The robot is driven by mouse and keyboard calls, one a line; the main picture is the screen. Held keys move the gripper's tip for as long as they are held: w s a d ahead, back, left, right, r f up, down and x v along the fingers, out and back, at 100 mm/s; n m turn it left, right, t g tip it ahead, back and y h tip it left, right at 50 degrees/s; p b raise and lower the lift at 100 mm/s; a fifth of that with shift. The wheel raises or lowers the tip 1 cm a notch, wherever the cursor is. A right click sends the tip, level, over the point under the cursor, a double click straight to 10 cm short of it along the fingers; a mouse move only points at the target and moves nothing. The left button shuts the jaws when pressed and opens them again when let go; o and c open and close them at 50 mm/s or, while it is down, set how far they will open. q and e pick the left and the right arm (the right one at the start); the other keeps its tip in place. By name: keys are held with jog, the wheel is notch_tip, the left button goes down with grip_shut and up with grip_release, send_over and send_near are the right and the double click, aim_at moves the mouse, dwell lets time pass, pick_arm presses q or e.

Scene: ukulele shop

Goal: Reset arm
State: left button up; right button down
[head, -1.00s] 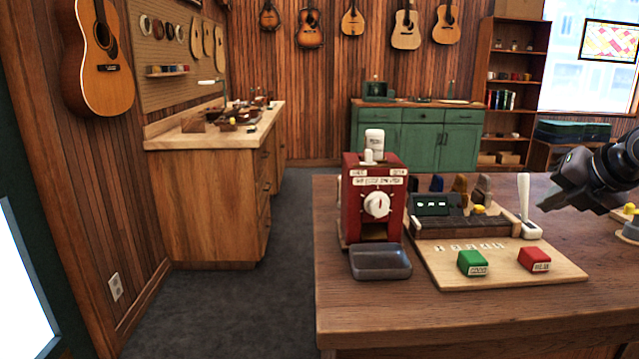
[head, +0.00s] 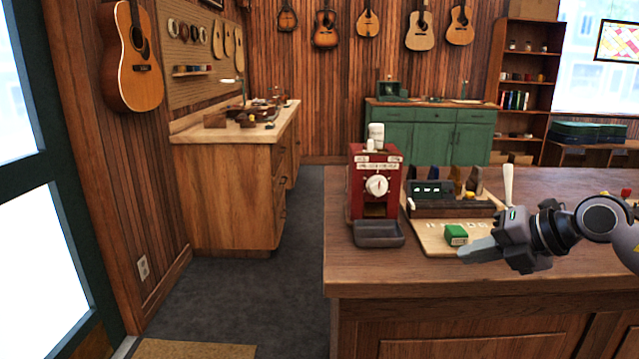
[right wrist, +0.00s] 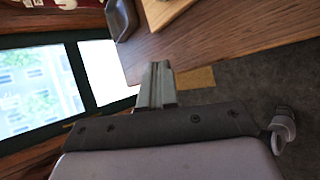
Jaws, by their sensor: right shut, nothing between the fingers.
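My right gripper (head: 478,251) reaches in from the right in the head view, above the near part of the wooden counter (head: 420,277). Its fingers are together and hold nothing. They also show closed in the right wrist view (right wrist: 157,88), past the counter's edge with the floor beyond. In the head view the gripper overlaps the right part of a light board (head: 428,242) with a green block (head: 456,235) on it. The red block seen earlier is hidden behind the gripper. My left gripper is out of view.
A red machine (head: 362,205) with a white dial stands on the counter behind a grey tray (head: 378,234). A white-handled lever (head: 508,185) rises near my arm. A wooden workbench (head: 228,195) stands at left. The dark floor (head: 240,300) between is clear.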

jog(key=s+a+f+m+t+y+p, duration=0.1)
jog(key=s+a+f+m+y, duration=0.15)
jog(key=a, duration=0.25)
jog(key=s+a+f+m+t+y+p, duration=0.1)
jog(key=s+a+y, duration=0.15)
jog(key=a, duration=0.35)
jog(key=s+a+f+m+t+y, duration=0.1)
jog(key=a+f+m+y, duration=0.1)
jog(key=a+y, duration=0.25)
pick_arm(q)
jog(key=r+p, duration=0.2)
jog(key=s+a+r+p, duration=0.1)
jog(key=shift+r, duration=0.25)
pick_arm(e)
jog(key=s+d+f+m+h, duration=0.2)
jog(key=s+f+m+h, duration=0.5)
jog(key=s+f+m, duration=0.3)
jog(key=s+d+f+m+h, duration=0.2)
jog(key=s+f+m+h, duration=0.5)
jog(key=s+f+m, duration=0.3)
notch_tip(320, 180, down, 4)
jog(key=shift+s+d+f+m+g, duration=0.2)
jog(key=shift+d+m+g, duration=0.15)
jog(key=shift+m, duration=0.8)
